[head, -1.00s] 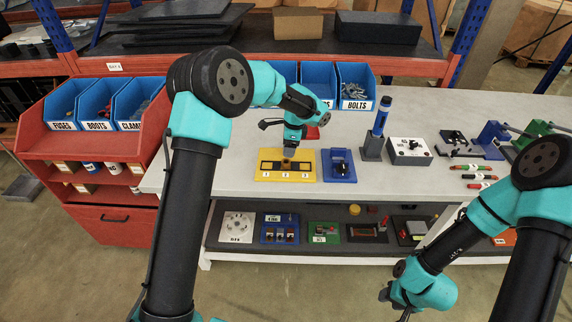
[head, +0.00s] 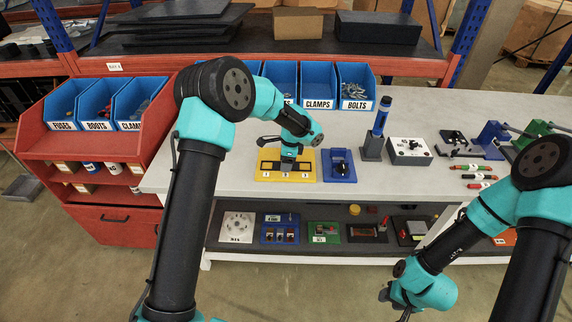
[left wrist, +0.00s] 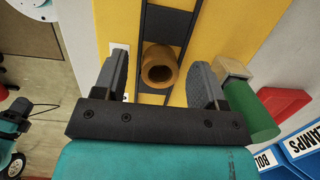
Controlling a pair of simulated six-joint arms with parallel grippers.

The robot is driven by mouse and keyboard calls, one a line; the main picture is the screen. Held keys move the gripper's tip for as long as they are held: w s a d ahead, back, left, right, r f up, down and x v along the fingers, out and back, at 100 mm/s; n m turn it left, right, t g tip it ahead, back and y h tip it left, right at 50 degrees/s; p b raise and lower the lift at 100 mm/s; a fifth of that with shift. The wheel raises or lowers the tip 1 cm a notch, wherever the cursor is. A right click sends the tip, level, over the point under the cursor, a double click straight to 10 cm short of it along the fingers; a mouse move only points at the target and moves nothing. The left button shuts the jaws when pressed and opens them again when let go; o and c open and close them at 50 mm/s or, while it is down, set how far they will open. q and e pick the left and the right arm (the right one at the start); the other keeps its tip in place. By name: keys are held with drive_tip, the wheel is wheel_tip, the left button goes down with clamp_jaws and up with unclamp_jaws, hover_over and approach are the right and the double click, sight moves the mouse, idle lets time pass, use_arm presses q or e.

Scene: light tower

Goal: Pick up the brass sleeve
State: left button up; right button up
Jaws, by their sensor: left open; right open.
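The brass sleeve (left wrist: 160,68) shows in the left wrist view as a short tan ring, its open end facing the camera. It stands on the dark strip of the yellow board (left wrist: 118,18), near its middle slot. My left gripper (left wrist: 159,62) is open, with one finger on each side of the sleeve and a gap at both sides. In the head view my left gripper (head: 288,161) is low over the yellow board (head: 263,174) and hides the sleeve. My right gripper (head: 398,303) is at the lower right, away from the bench top, open.
A green cylinder with a tan end (left wrist: 258,112) and a red piece (left wrist: 287,104) lie close to the left gripper's right finger. A blue board (head: 339,171) sits right of the yellow one. Blue bins (head: 318,92) line the back.

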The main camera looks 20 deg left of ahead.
use_arm(q)
drive_tip(key=shift+f, duration=0.1)
drive_tip(key=shift+c, duration=0.2)
drive_tip(key=c, duration=1)
drive_tip(key=shift+r, duration=0.85)
wheel_tip(320, 180, up, 2)
drive_tip(key=s+d+r, duration=0.1)
drive_tip(key=s+d, duration=0.3)
drive_tip(key=s, duration=1.1)
drive_tip(key=shift+s+d+r, duration=0.15)
drive_tip(key=shift+s+d, duration=0.05)
